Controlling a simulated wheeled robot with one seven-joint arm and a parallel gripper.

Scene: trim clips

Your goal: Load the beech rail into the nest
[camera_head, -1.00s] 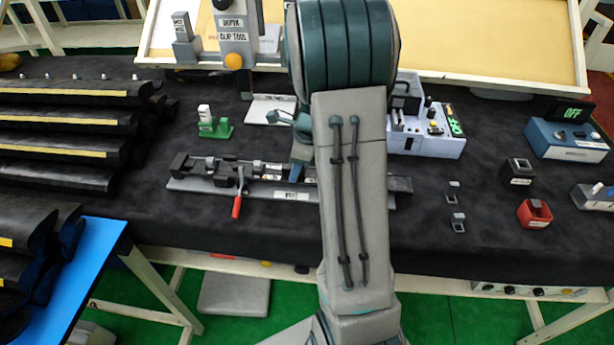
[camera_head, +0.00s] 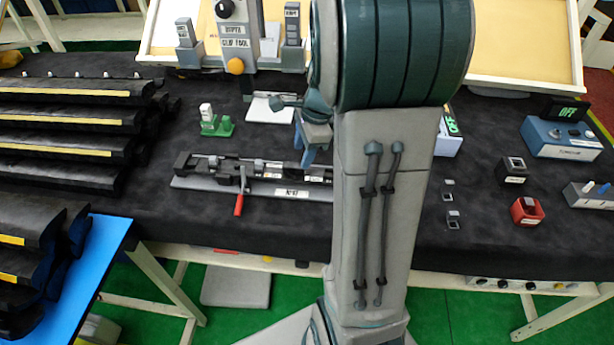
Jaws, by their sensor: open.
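The nest (camera_head: 258,189) is a long grey base with dark clamp parts along it, lying on the dark bench cloth. It has a red-handled lever (camera_head: 239,200) at the front and a white label. My arm covers its right end. My gripper (camera_head: 315,158) shows in part at the left edge of my arm, its teal fingers pointing down. It is open and appears above or behind the right part of the nest; the height is unclear. I see nothing between the fingers. I cannot make out a beech rail; it may be hidden behind my arm.
Dark padded racks with yellow strips (camera_head: 62,120) fill the left side. A depth clip tool (camera_head: 238,45) stands at the back, a green holder (camera_head: 216,126) before it. At right are a blue OFF box (camera_head: 560,138), a red block (camera_head: 527,211) and small clips (camera_head: 452,220).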

